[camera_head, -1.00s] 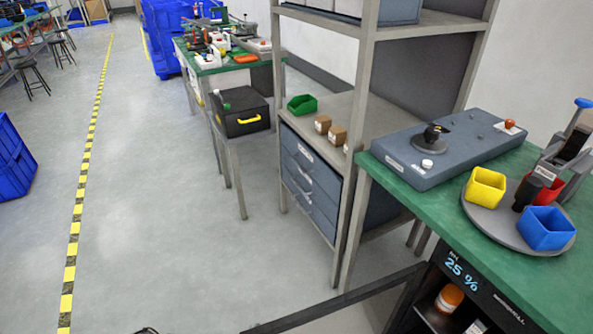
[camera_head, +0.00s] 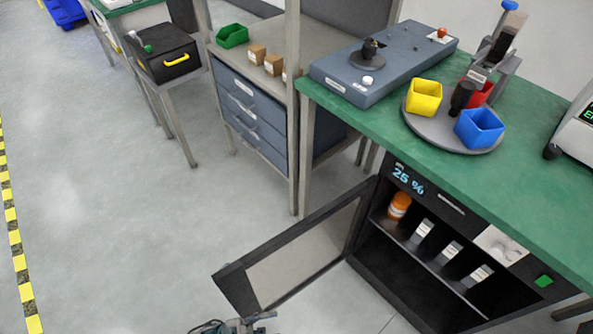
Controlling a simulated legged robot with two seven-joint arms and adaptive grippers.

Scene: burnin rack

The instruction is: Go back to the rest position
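A part of my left gripper (camera_head: 237,326) shows at the bottom edge, left of the middle. It is cut off by the frame, so I cannot tell whether its fingers are open or shut. It appears just in front of the lower corner of the open cabinet door (camera_head: 300,255). My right gripper is out of view. The dark dry cabinet (camera_head: 405,283) under the green bench stands open. It holds an orange-capped bottle (camera_head: 398,206) and several pale packets (camera_head: 450,252).
The green bench (camera_head: 545,190) carries a grey-blue device (camera_head: 390,62), a round carousel (camera_head: 425,134) with yellow, red and blue bins, and a press-like tool (camera_head: 495,55). A shelf with drawers (camera_head: 245,117) stands behind. The floor (camera_head: 110,230) at left is clear.

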